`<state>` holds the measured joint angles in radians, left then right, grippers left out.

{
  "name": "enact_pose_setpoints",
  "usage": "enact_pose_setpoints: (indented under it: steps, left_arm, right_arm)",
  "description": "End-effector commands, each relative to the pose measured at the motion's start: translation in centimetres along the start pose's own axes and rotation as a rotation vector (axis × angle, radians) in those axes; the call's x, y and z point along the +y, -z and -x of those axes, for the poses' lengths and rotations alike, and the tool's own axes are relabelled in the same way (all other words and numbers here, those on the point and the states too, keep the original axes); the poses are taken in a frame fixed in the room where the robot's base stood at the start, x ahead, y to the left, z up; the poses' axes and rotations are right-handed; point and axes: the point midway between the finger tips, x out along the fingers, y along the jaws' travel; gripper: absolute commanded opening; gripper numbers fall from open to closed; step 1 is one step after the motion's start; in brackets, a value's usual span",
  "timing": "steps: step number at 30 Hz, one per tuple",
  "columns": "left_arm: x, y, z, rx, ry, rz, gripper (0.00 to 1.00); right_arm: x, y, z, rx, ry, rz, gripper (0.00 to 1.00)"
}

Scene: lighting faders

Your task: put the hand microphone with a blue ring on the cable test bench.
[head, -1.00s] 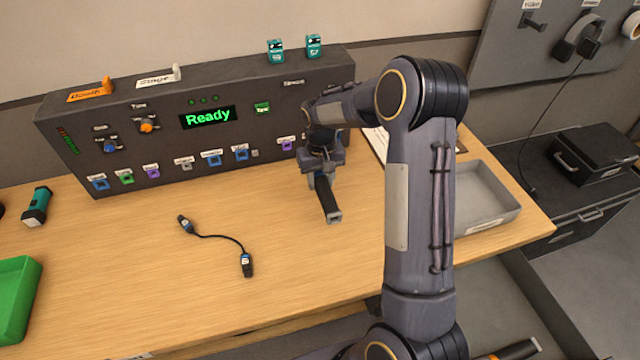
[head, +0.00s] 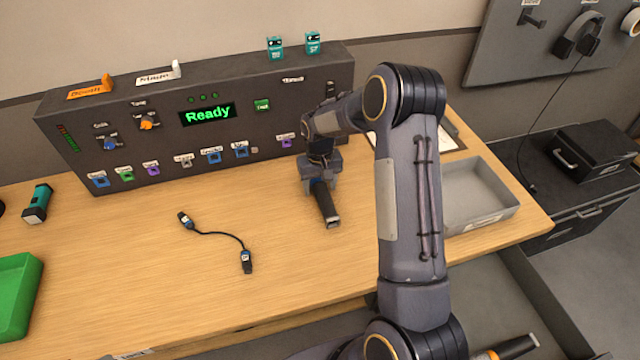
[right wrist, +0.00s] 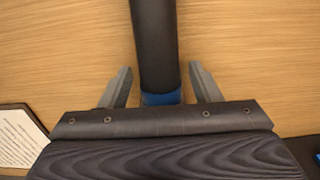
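The hand microphone (head: 326,204) is a dark cylinder with a blue ring. It appears to lie on the wooden top of the cable test bench (head: 150,260), in front of the dark tester panel. My right gripper (head: 320,187) is over its far part. In the right wrist view the microphone (right wrist: 156,45) runs between my right gripper's two fingers (right wrist: 160,72), with wood showing on both sides of it. The blue ring is close to the palm, and the end beyond it is hidden. The fingers are open. My left gripper is not in view.
The tester panel (head: 215,150) reads "Ready". A short cable (head: 217,235) lies left of the microphone, a teal flashlight (head: 37,203) and a green tray (head: 15,295) farther left. A grey tray (head: 478,200) is on the right. An orange-ringed handle (head: 515,347) shows in the open drawer below.

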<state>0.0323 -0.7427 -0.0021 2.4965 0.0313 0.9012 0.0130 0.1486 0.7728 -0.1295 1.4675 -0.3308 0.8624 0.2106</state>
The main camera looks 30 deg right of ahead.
Motion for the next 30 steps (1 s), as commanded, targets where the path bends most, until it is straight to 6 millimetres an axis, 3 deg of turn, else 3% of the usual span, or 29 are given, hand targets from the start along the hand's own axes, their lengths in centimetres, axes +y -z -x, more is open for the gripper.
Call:
enact_pose_setpoints:
  steps: [8, 13, 24, 30]
  left_arm:
    - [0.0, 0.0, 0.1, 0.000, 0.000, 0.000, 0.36]
    - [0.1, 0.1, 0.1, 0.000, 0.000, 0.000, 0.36]
    - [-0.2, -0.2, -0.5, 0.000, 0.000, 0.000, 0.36]
    - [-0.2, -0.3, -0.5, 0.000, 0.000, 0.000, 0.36]
  right_arm:
    - [0.0, 0.0, 0.1, 0.000, 0.000, 0.000, 0.60]
    - [0.0, 0.1, 1.3, 0.004, 0.000, 0.000, 0.60]
    - [0.0, 0.1, 9.0, 0.006, 0.000, 0.000, 0.60]
    - [0.0, 0.1, 11.7, 0.002, 0.000, 0.000, 0.60]
